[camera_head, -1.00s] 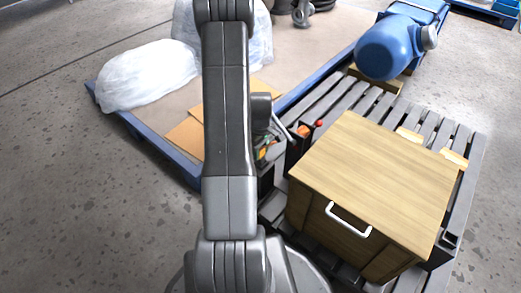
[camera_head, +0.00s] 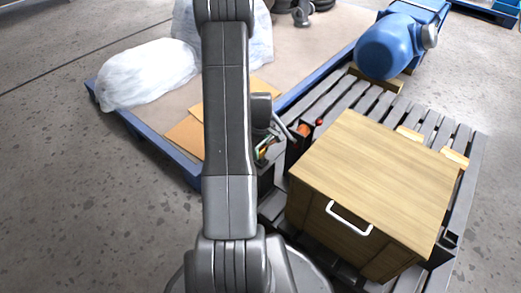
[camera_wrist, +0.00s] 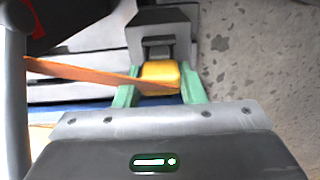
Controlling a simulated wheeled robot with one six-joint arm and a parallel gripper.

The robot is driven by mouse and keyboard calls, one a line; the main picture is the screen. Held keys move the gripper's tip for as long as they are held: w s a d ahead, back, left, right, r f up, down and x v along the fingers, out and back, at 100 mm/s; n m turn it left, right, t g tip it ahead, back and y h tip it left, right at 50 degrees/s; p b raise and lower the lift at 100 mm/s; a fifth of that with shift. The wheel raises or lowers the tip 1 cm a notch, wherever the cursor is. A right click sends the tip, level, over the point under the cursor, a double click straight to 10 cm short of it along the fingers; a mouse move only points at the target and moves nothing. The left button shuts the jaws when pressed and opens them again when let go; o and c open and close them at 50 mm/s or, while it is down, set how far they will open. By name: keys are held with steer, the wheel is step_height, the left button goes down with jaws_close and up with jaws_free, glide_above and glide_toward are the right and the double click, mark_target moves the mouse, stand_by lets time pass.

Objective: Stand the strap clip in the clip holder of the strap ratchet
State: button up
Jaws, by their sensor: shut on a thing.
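My gripper (camera_wrist: 160,84) has two green fingers, shut on a yellow block-like piece, which I take to be the strap clip (camera_wrist: 160,74). An orange strap (camera_wrist: 80,71) runs left from the clip. Just beyond the clip is a dark grey block with a slot-like recess, apparently the clip holder (camera_wrist: 160,27). I cannot tell whether the clip touches it or is inside it. In the head view my arm hides most of the gripper and clip. An orange part (camera_head: 304,130) and a red knob (camera_head: 319,121), likely of the strap ratchet, show right of the arm.
A wooden box (camera_head: 375,185) with a white handle stands on a grey slatted pallet (camera_head: 470,150), close right of my arm. A blue motor-like body (camera_head: 385,50) lies at the back right. Plastic-wrapped bundles (camera_head: 150,75) lie on a blue-edged platform. Open floor (camera_head: 70,210) is at the left.

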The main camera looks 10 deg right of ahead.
steer(key=shift+f+b, duration=0.3)
steer(key=shift+f, duration=0.1)
stand_by(0.3)
steer(key=o, duration=1.2)
step_height(320, 180, up, 14)
steer(key=p, duration=0.5)
steer(key=shift+f, duration=0.1)
step_height(320, 180, down, 14)
steer(key=b, duration=0.5)
steer(key=shift+r, duration=0.45)
